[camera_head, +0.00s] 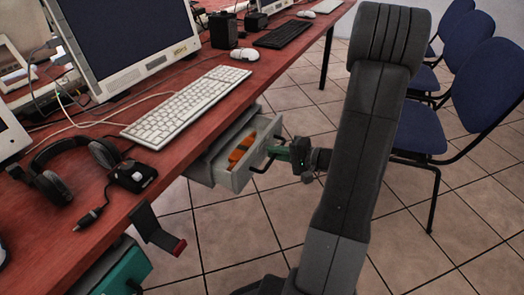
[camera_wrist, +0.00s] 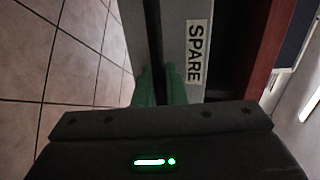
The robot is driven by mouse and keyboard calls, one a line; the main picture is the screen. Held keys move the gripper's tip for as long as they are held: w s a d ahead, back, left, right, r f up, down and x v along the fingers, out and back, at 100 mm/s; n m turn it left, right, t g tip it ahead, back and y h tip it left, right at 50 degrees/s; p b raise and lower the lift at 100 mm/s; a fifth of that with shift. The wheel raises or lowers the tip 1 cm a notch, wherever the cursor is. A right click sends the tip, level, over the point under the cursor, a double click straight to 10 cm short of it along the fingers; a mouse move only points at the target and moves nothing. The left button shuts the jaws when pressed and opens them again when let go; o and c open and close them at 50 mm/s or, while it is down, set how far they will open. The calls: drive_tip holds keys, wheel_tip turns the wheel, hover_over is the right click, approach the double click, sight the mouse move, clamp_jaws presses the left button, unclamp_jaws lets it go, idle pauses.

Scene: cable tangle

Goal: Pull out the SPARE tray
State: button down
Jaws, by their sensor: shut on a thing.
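The grey SPARE tray (camera_head: 234,178) sticks out partway from under the red table's edge, with an orange object (camera_head: 241,152) lying in it. Its front carries a dark bar handle (camera_head: 262,163). In the wrist view the white SPARE label (camera_wrist: 197,52) shows on the tray front (camera_wrist: 172,40), beside the dark handle (camera_wrist: 138,30). My gripper (camera_head: 279,152), with green fingers, is shut on the handle. The fingers also show in the wrist view (camera_wrist: 160,88), at the handle; their exact contact is partly hidden.
The red table (camera_head: 205,120) holds a keyboard (camera_head: 183,105), headphones (camera_head: 75,165), a monitor and loose cables. A dark hook (camera_head: 155,230) and a teal box (camera_head: 122,272) hang at its front edge. Blue chairs (camera_head: 412,128) stand right. Tiled floor lies open before the tray.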

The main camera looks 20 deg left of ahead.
drive_tip(key=f+b+v, duration=0.1)
drive_tip(key=v, duration=0.7)
drive_tip(key=shift+d+f, duration=0.25)
drive_tip(key=shift+f, duration=0.05)
drive_tip(key=c, duration=1.6)
unclamp_jaws()
drive_tip(key=p+v, duration=0.3)
drive_tip(key=v, duration=1)
drive_tip(key=shift+d, duration=0.4)
